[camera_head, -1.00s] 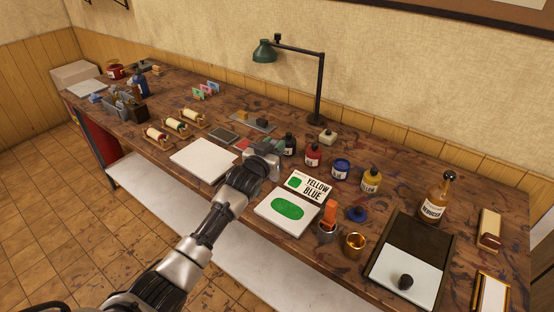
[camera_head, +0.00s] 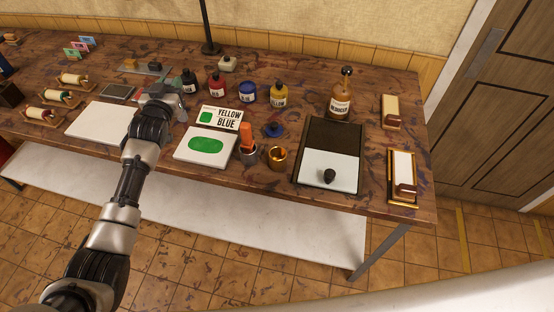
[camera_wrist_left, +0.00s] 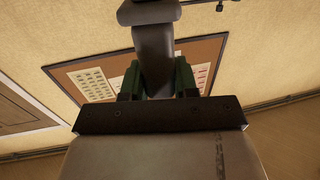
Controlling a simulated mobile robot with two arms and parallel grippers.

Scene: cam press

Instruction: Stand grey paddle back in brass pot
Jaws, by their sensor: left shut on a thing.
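The brass pot (camera_head: 277,157) stands upright near the front edge of the bench and looks empty. My left gripper (camera_head: 172,88) is over the bench, left of the brass pot and near the black bottle. In the left wrist view my left gripper (camera_wrist_left: 158,80) has its two green fingers shut on a grey paddle (camera_wrist_left: 156,50), which reaches up between them. In the head view I cannot make out the paddle clearly; the gripper and wrist hide much of that spot. My right gripper is not in view.
A grey pot (camera_head: 248,157) with an orange-handled tool (camera_head: 246,137) stands just left of the brass pot. A dark-and-white tray (camera_head: 333,140) is to the right.

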